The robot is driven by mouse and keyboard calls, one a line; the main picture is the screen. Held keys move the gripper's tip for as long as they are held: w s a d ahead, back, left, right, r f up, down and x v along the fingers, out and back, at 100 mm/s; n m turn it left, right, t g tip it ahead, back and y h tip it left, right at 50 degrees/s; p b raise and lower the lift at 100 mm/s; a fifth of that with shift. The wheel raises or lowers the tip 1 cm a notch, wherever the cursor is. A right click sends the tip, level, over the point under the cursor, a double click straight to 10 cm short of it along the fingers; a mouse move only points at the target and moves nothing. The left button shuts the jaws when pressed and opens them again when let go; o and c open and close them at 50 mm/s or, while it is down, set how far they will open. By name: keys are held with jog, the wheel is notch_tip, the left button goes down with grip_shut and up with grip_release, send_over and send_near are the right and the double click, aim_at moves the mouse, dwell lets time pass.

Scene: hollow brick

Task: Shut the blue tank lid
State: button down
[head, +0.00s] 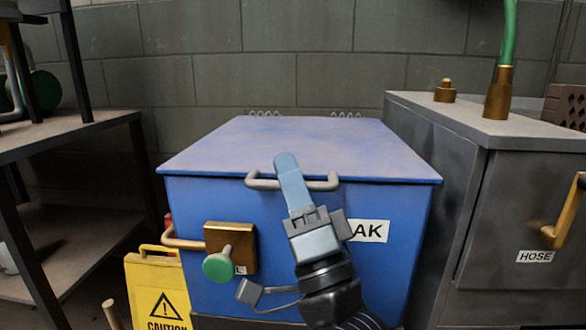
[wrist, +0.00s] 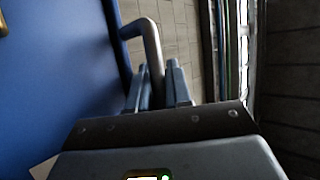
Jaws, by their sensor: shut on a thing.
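The blue tank (head: 400,245) stands against the wall, with a partly hidden white label (head: 370,231) ending in "AK". Its lid (head: 300,140) lies flat across the top, with hinges at the back; I see no gap along its front edge. A grey bar handle (head: 325,184) is on the lid's front edge. My gripper (head: 287,165) reaches up from below and is shut on this handle, hiding its middle. In the wrist view the handle (wrist: 152,40) runs down between my fingers (wrist: 160,78), beside the blue front panel (wrist: 60,90).
A brass plate with a green knob (head: 219,266) is on the tank front, left of my arm. A yellow caution sign (head: 158,292) stands at lower left. A shelf (head: 75,135) is at left. A grey cabinet labelled HOSE (head: 480,120) stands close at right.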

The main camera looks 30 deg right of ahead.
jog(key=shift+s+a+y, duration=0.25)
jog(key=shift+a+y, duration=0.05)
jog(key=shift+a, duration=0.05)
jog(key=c, duration=1.4)
grip_release()
jog(key=shift+r, duration=0.1)
jog(key=shift+o, duration=1.4)
jog(key=shift+d, duration=0.1)
jog(key=shift+f, duration=0.2)
jog(key=v, duration=0.7)
jog(key=shift+s+f, duration=0.2)
jog(key=shift+s, duration=0.05)
jog(key=shift+f, duration=0.1)
